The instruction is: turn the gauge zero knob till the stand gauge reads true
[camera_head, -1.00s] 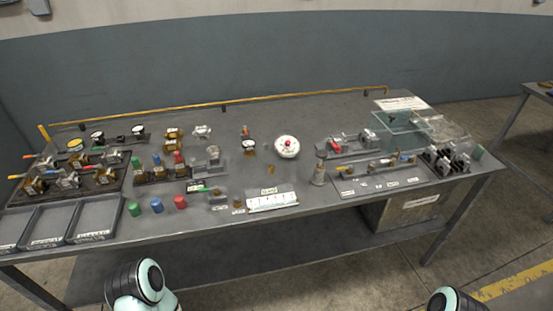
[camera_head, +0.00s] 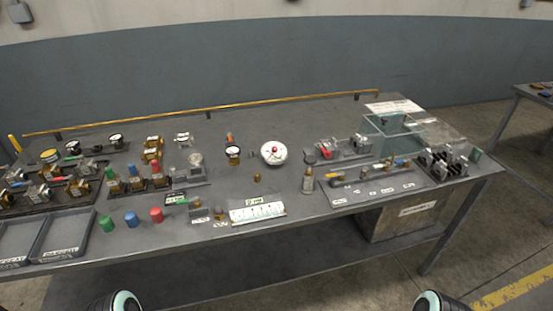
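A small round gauge (camera_head: 233,151) with a pale face and dark rim stands near the middle of the bench, with a reddish part above it. A larger round white dial (camera_head: 274,152) with a red centre stands just right of it. A small brass knob-like piece (camera_head: 257,177) sits on the bench in front of them. I cannot tell which of these is the zero knob, and the gauge readings are too small to make out. Parts of my two arms show at the bottom edge, below the bench front. Neither gripper's fingers are in view.
The grey bench (camera_head: 330,205) carries green, blue and red caps (camera_head: 131,219), a white marked strip (camera_head: 257,211), grey trays (camera_head: 62,235) at left and valve assemblies. A clear box (camera_head: 392,137) stands at right. A yellow rail (camera_head: 210,108) runs along the back.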

